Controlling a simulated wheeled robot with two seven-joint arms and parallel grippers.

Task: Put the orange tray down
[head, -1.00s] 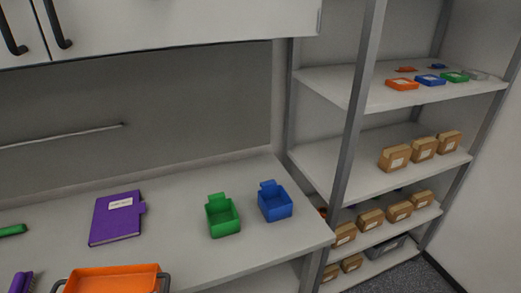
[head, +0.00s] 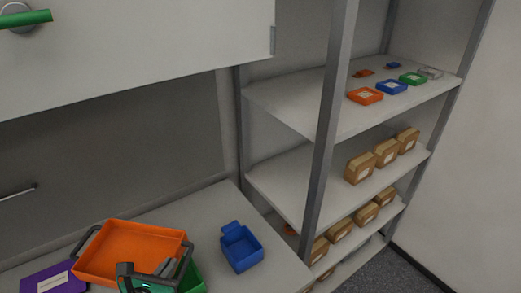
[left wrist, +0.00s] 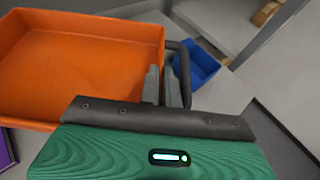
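The orange tray (head: 125,252) has dark handles at its left and right ends. In the left wrist view the grey fingers (left wrist: 161,86) stand close together at the orange tray's right wall (left wrist: 80,55). The tray looks empty. My right gripper is not in view.
A blue bin (head: 241,250) stands right of the tray on the bench (head: 200,208). The purple book (head: 52,279) lies at lower left. A shelf rack (head: 322,150) with boxes stands at right; a white cabinet (head: 140,50) hangs above.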

